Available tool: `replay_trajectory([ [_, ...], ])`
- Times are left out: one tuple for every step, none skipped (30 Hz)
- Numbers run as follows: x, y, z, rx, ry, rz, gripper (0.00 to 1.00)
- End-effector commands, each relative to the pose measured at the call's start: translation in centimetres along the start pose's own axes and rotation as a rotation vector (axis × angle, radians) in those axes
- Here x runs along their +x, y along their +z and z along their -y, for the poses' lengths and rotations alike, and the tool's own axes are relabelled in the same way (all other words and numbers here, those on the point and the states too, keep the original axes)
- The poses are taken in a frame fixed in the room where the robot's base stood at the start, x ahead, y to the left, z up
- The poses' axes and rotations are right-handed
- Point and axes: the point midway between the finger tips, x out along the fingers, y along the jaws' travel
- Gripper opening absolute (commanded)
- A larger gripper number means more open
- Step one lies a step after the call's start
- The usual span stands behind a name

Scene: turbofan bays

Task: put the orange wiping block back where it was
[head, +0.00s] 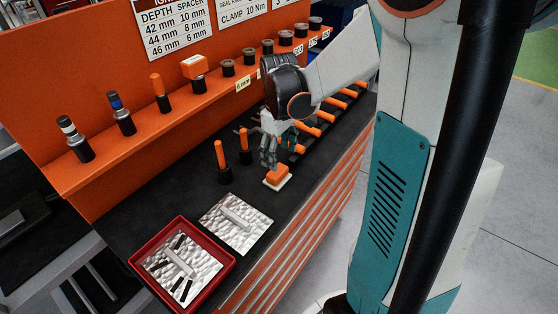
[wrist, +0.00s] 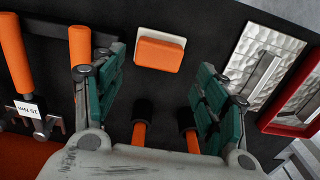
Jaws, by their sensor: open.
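The orange wiping block (head: 278,174) lies flat on the dark bench top, orange side up over a white layer. In the wrist view the block (wrist: 160,54) is ahead of my open fingers, roughly centred between them, with nothing held. My gripper (head: 268,152) is just above and beside the block in the head view, fingers pointing down. The green-padded fingertips of my gripper (wrist: 160,78) are spread wide. Whether a fingertip touches the block cannot be told from the head view.
An orange shelf (head: 110,165) holds several holders with tools, including an orange-and-white block (head: 194,67). Two orange-handled tools (head: 220,155) stand upright on the bench. A silver tray (head: 255,234) and a red tray (head: 231,265) with dark strips lie nearer. More orange handles (head: 310,130) line the bench beyond.

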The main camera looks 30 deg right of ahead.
Motion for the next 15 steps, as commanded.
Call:
replay_trajectory([
  [-1.1,0.0,0.0,0.000,0.000,0.000,0.66],
  [-1.5,0.0,0.0,0.000,0.000,0.000,0.66],
  [-2.0,0.0,0.0,0.000,0.000,0.000,0.66],
  [-2.3,0.0,0.0,0.000,0.000,0.000,0.66],
  [-2.6,0.0,0.0,0.000,0.000,0.000,0.66],
  [-2.9,0.0,0.0,0.000,0.000,0.000,0.66],
  [-3.1,0.0,0.0,0.000,0.000,0.000,0.66],
  [-3.2,0.0,0.0,0.000,0.000,0.000,0.66],
  [-3.4,0.0,0.0,0.000,0.000,0.000,0.66],
  [-3.4,0.0,0.0,0.000,0.000,0.000,0.66],
  [-3.5,0.0,0.0,0.000,0.000,0.000,0.66],
  [-3.5,0.0,0.0,0.000,0.000,0.000,0.66],
  [-3.5,0.0,0.0,0.000,0.000,0.000,0.66],
  [-3.5,0.0,0.0,0.000,0.000,0.000,0.66],
  [-3.4,0.0,0.0,0.000,0.000,0.000,0.66],
])
